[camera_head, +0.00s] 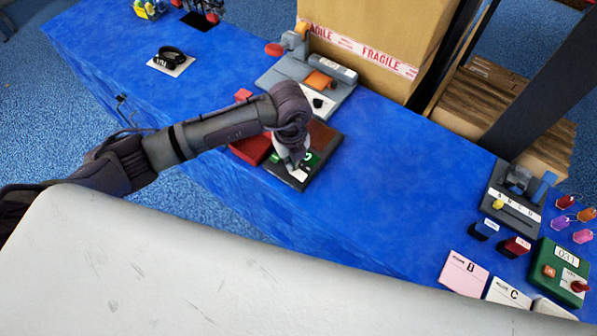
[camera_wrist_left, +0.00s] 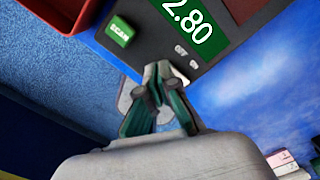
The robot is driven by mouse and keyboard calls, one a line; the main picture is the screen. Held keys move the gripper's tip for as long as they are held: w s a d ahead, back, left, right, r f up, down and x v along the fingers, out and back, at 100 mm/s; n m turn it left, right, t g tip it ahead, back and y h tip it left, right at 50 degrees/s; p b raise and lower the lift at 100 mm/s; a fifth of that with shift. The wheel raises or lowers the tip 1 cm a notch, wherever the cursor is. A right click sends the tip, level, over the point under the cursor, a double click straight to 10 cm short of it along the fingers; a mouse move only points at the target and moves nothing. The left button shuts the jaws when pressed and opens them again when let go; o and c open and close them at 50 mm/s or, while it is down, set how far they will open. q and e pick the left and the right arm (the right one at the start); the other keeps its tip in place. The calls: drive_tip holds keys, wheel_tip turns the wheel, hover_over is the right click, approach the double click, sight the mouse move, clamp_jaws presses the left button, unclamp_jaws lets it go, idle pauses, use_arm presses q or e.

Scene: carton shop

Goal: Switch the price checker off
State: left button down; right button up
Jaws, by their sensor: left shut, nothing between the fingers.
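The price checker (camera_head: 322,148) is a dark panel on the blue counter in the head view. In the left wrist view the price checker (camera_wrist_left: 229,44) shows a lit green display (camera_wrist_left: 190,20) reading 2.80 and a green SCAN button (camera_wrist_left: 119,32). Small light marks (camera_wrist_left: 181,50) sit below the display. My left gripper (camera_wrist_left: 158,72) is shut and empty, its tips at the lower edge of the panel, below the display. Contact cannot be told. In the head view my left gripper (camera_head: 293,172) covers part of the panel. My right gripper is not in view.
A red tray (camera_head: 250,150) sits left of the price checker. A grey device (camera_head: 335,72) and a large carton (camera_head: 375,30) stand behind it. A green box with a red knob (camera_head: 560,270), cards and tags are at the right.

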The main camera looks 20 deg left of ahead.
use_arm(q)
drive_tip(key=shift+f+b, duration=0.3)
drive_tip(key=shift+f, duration=0.15)
drive_tip(key=shift+r+p, duration=2.8)
drive_tip(key=shift+r, duration=0.8)
drive_tip(key=shift+f, duration=0.1)
